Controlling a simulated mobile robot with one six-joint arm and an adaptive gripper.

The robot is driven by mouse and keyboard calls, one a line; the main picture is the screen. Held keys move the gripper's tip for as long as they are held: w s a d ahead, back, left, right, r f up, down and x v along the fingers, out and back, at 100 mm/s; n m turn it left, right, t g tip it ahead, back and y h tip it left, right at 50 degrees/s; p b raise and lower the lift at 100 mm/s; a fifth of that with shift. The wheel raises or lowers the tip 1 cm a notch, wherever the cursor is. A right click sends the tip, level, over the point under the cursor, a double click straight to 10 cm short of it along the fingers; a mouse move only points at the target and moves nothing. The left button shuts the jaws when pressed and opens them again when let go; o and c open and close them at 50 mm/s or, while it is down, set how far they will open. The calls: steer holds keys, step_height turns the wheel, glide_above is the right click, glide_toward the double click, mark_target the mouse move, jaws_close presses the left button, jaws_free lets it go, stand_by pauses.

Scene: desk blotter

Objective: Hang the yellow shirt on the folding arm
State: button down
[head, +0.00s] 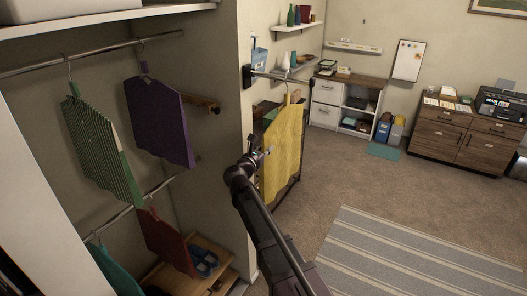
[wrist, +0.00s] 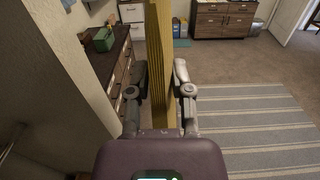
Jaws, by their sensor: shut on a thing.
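The yellow shirt (head: 283,150) hangs upright from a hanger in the middle of the head view. My gripper (head: 266,151) is at the shirt's left edge and shut on it. In the wrist view the shirt (wrist: 160,50) shows edge-on as a yellow strip between the two fingers of my gripper (wrist: 161,85). The folding arm (head: 282,77) sticks out to the right from a dark mount on the wall's end, just above the shirt. The hanger's hook overlaps the folding arm in the head view; I cannot tell whether it rests on it.
An alcove at left holds a green striped shirt (head: 88,150), a purple shirt (head: 160,120) and a dark red shirt (head: 168,238) on rails. A dark drawer unit (wrist: 115,70) stands left of the yellow shirt. Carpet and a striped rug (head: 400,255) lie open at right.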

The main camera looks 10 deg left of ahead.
steer(key=shift+f+b, duration=0.6)
steer(key=shift+f, duration=0.15)
steer(key=shift+c, duration=2.2)
jaws_free()
steer(key=shift+s, duration=0.1)
steer(key=v, duration=0.7)
steer(key=shift+s, duration=0.2)
